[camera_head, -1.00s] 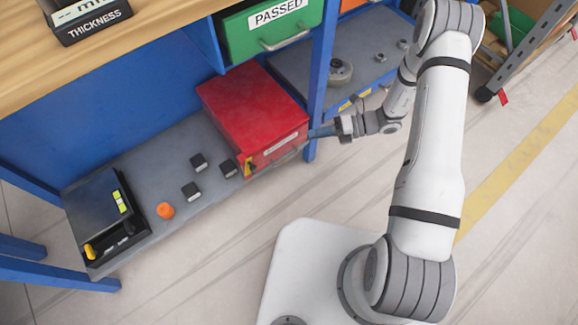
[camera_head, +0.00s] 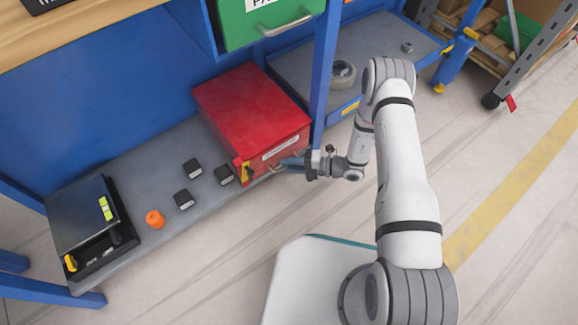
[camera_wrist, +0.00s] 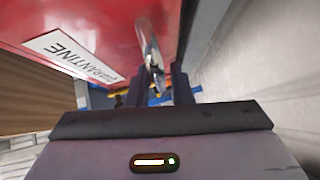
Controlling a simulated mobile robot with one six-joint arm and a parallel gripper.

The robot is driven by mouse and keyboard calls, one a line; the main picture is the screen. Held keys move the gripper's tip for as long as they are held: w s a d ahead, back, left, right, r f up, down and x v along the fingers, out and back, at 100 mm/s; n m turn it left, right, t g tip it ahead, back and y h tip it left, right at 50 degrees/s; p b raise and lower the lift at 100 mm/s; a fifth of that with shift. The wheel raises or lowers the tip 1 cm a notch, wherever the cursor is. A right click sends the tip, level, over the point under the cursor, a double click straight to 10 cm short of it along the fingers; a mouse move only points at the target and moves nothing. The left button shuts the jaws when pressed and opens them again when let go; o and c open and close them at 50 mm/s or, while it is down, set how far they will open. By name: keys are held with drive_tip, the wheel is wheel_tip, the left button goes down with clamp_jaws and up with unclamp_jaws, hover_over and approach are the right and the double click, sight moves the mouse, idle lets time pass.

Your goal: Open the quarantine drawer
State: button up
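The red quarantine drawer unit (camera_head: 250,100) stands on the grey lower shelf, its front looking shut. A white label and a metal handle (camera_head: 277,168) are on its front. In the wrist view the red front (camera_wrist: 110,22) bears the label "QUARANTINE" (camera_wrist: 72,56), and the shiny handle (camera_wrist: 152,48) stands off it. My gripper (camera_head: 292,161) is at the right part of the handle. In the wrist view its fingers (camera_wrist: 160,90) look apart, with the handle in line with the gap. I cannot tell whether they touch it.
A blue post (camera_head: 323,75) stands close to the drawer's right. Black blocks (camera_head: 192,168), an orange piece (camera_head: 155,219) and a black case (camera_head: 83,215) lie to the left. The green drawer (camera_head: 262,25) is above. Open floor (camera_head: 235,260) lies in front.

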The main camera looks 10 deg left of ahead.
drive_tip(key=shift+a, duration=0.3)
clamp_jaws()
